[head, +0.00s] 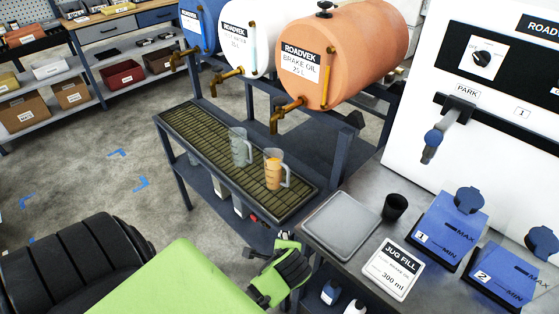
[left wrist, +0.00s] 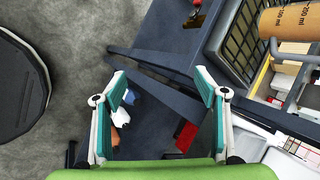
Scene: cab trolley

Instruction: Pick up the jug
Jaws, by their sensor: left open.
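Two clear jugs with handles stand on the grated drip tray (head: 185,126) in the head view. The nearer jug (head: 273,169) holds orange-brown liquid, and the other jug (head: 239,148) looks grey and empty. The filled jug (left wrist: 290,23) also shows at the top right of the left wrist view, with its handle towards the lower side. My left gripper (head: 288,244) is low, by the near end of the tray and below the filled jug. In the left wrist view its two fingers (left wrist: 159,78) are wide apart with nothing between them. My right gripper is out of view.
An orange brake oil drum (head: 358,50) with a tap is above the tray, beside white and blue drums. The counter at right bears a grey square plate (head: 341,225), a black cup (head: 395,206), a jug fill card (head: 394,268) and blue units.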

